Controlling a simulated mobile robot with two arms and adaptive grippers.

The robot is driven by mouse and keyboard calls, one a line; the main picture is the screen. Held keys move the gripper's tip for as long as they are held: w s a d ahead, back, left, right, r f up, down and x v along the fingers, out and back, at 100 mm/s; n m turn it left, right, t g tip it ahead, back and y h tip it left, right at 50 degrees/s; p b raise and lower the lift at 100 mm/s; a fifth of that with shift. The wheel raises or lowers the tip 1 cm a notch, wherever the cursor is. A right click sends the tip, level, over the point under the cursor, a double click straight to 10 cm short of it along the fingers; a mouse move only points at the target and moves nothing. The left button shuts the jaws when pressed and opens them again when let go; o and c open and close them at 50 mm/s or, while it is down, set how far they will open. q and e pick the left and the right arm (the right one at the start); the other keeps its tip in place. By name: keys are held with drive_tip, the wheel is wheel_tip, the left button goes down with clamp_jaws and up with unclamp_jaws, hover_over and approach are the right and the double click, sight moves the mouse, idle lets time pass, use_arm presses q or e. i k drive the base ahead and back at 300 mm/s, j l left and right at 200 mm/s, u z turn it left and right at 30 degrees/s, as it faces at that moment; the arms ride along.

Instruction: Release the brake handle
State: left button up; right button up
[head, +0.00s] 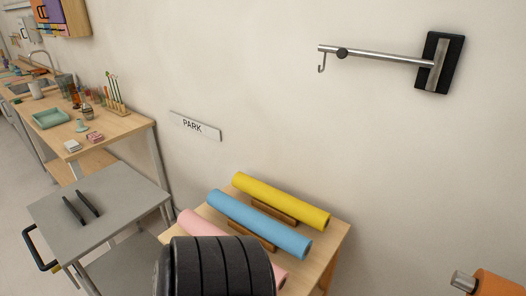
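A grey cart (95,205) stands at the lower left, close to the wall under the PARK sign (195,126). A black bent handle (36,248) with a small yellow part sticks out from its left side. Two parallel black bars (80,207) lie on the cart's grey top. I cannot tell which of these, if any, is the brake handle. Neither of my grippers is in view.
A wooden stand with yellow (280,201), blue (258,224) and pink rolls is right of the cart. A black ribbed shape (220,268) partly hides it. A wall arm (385,55) with a hook is at upper right, a cluttered wooden bench (110,127) at left.

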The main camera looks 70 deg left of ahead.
sight(58, 267)
drive_tip(key=k+l+u, duration=0.35)
drive_tip(key=k, duration=0.3)
drive_tip(key=l+u, duration=0.1)
drive_tip(key=u, duration=3.25)
